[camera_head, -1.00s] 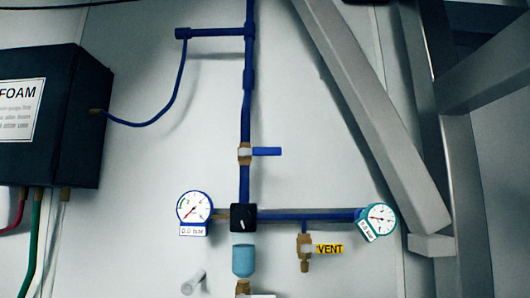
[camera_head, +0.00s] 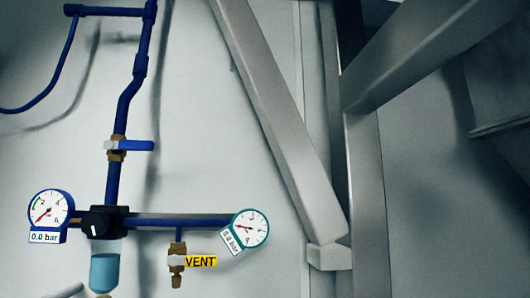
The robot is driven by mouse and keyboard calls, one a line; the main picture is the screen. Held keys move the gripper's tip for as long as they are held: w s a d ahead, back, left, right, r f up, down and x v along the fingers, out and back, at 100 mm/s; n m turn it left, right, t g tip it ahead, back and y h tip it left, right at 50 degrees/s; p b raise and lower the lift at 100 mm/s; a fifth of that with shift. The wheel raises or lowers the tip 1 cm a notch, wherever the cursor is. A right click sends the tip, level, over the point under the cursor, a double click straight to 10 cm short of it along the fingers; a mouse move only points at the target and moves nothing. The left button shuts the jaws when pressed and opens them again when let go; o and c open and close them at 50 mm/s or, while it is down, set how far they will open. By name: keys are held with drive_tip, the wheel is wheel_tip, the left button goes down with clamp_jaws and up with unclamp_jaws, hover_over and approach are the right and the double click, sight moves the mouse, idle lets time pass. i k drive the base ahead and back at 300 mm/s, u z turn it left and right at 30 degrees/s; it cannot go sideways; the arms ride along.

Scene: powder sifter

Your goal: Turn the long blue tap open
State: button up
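The blue tap handle (camera_head: 137,146) sticks out to the right from a brass valve (camera_head: 116,150) on the upright blue pipe (camera_head: 113,183). The handle lies across the pipe, roughly level. My gripper is not in view, so I cannot see whether it is open or shut.
Below the tap are a black knob (camera_head: 104,222), a left gauge (camera_head: 50,209) and right gauge (camera_head: 249,229), both labelled 0.0 bar. A brass valve with a yellow VENT tag (camera_head: 201,262) hangs below. A light-blue bowl (camera_head: 104,272) hangs under the knob. Grey metal beams (camera_head: 285,130) stand right.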

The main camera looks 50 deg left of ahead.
sight(121, 145)
drive_tip(key=z, duration=0.9)
drive_tip(key=i, duration=0.3)
drive_tip(key=u, duration=3.5)
